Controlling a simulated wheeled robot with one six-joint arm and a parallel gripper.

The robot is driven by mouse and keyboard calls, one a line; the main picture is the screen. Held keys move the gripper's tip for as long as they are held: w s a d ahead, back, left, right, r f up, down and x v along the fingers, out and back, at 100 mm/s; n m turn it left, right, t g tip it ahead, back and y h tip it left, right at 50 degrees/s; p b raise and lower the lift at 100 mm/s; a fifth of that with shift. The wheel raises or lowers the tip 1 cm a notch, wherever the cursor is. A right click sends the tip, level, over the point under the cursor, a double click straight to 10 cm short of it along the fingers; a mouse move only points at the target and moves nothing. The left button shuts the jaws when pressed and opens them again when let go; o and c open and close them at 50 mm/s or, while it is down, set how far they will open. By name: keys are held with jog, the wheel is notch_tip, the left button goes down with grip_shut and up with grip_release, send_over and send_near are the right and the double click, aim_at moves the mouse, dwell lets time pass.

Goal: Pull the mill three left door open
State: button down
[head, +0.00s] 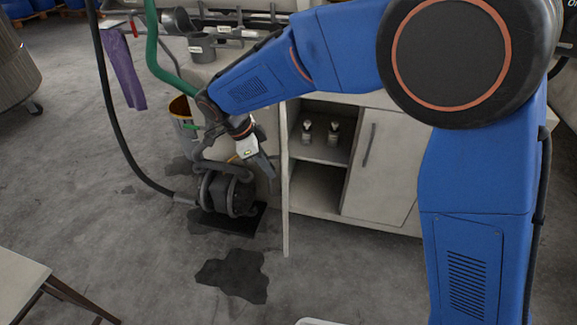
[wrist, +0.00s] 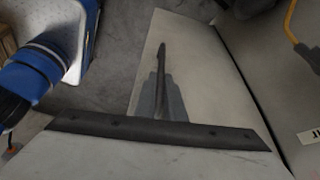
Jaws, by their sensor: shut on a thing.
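The mill three left door (head: 286,215) stands swung out from the pale cabinet, seen nearly edge-on in the head view. The open compartment (head: 318,185) behind it shows a shelf with two small metal fittings. My gripper (head: 268,170) is on the door's outer face, left of its edge. In the wrist view my gripper's fingers (wrist: 158,98) are closed around the dark bar handle (wrist: 162,55) on the pale door panel (wrist: 205,85). The handle's lower part is hidden by the fingers.
The right door (head: 385,170) is shut. A dark pump (head: 230,192) with hoses stands on a black mat left of the door, close to it. A bucket (head: 183,118) stands behind. The floor in front is clear apart from a dark stain (head: 232,275). A table (head: 20,285) is at lower left.

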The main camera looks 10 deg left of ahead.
jog(key=shift+a, duration=2.7)
jog(key=c, duration=1.8)
grip_release()
jog(key=shift+w, duration=0.1)
jog(key=shift+c, duration=0.2)
jog(key=shift+r, duration=0.1)
jog(key=v, duration=1.7)
